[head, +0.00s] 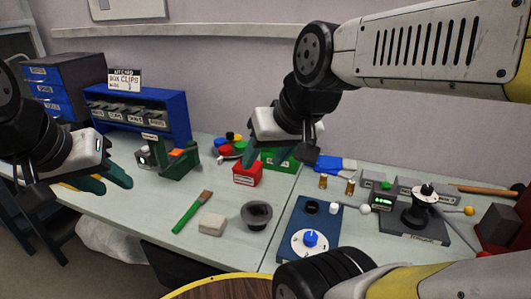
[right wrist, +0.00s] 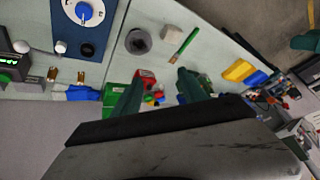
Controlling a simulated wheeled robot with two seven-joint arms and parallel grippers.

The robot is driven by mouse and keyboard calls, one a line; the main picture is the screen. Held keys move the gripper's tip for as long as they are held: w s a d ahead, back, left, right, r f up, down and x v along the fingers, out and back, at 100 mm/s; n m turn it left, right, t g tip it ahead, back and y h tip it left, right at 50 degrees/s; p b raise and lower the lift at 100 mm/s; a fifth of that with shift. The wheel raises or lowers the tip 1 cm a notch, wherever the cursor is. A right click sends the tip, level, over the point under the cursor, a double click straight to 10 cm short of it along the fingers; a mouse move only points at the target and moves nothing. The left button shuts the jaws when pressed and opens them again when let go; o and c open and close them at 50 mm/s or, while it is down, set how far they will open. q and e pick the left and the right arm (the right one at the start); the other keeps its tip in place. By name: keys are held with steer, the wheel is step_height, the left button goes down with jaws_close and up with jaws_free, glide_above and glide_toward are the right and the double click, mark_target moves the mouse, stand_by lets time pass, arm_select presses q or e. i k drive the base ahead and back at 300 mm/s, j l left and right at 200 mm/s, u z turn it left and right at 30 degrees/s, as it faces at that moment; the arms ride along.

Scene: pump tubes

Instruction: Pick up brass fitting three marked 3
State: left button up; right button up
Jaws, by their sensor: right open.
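Two small brass fittings stand upright on the pale table at the right, a left one (head: 323,182) and a right one (head: 350,187). They also show in the right wrist view, one (right wrist: 52,73) beside the other (right wrist: 80,78). I cannot read a number on either. My right gripper (head: 268,156) is open and empty, above the red and green bins and left of the fittings. Its green fingers (right wrist: 160,82) stand wide apart in the right wrist view. My left gripper (head: 112,183) hangs empty over the table's left part, its fingers apart.
A blue plate with a dial (head: 293,247) lies in front of the fittings. A blue-and-white object (head: 335,165) lies behind them. A black device (head: 418,212) stands to their right. A dark cup (head: 257,214), a grey block (head: 212,223) and a brush (head: 192,213) lie mid-table.

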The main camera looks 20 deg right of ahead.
mark_target(350, 190)
steer(key=z, duration=1.55)
steer(key=i+l+u, duration=0.1)
steer(key=l+u, duration=0.4)
steer(key=u, duration=0.2)
